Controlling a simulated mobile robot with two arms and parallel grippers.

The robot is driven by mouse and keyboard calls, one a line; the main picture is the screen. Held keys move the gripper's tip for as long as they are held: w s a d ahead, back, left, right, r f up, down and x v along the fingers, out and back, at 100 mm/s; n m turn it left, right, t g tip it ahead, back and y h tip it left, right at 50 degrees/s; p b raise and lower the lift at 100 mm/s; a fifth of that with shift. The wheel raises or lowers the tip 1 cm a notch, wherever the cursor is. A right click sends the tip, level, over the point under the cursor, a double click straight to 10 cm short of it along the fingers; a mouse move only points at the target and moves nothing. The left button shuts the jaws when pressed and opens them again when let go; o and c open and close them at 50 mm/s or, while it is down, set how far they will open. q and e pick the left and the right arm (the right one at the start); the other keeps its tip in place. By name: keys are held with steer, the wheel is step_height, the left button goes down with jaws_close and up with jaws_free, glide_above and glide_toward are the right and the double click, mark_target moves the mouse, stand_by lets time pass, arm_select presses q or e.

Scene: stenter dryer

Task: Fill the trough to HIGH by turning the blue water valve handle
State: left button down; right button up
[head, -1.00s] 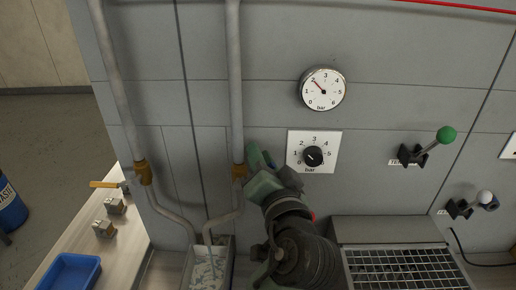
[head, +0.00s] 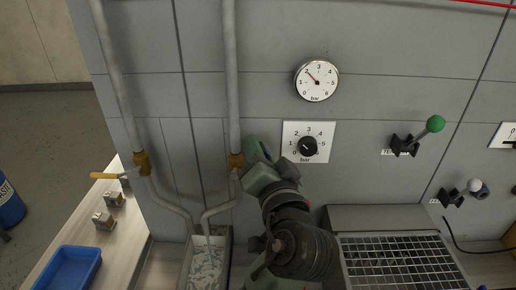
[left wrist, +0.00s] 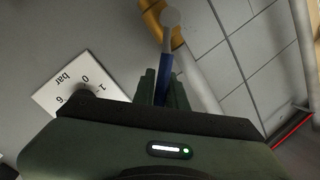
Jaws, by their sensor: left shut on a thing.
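The blue water valve handle (left wrist: 164,72) shows in the left wrist view, held between the fingers of my left gripper (left wrist: 163,88). It runs from a grey hub to the fingers, beside a brass valve body (left wrist: 152,14). In the head view my left gripper (head: 250,160) is at the right side of the brass valve body (head: 236,160) on the right pipe and hides the handle. The trough (head: 230,248) stands below the pipe outlets, with pale, mottled contents. Its level marks cannot be read. My right gripper is not in view.
The pressure gauge (head: 317,81) and black dial knob (head: 308,146) are right of the gripper. A green-knobbed lever (head: 435,124) is farther right. A blue tray (head: 72,268) lies lower left.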

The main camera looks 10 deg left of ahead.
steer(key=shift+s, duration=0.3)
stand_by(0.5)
arm_select(q)
steer(key=shift+w, duration=0.15)
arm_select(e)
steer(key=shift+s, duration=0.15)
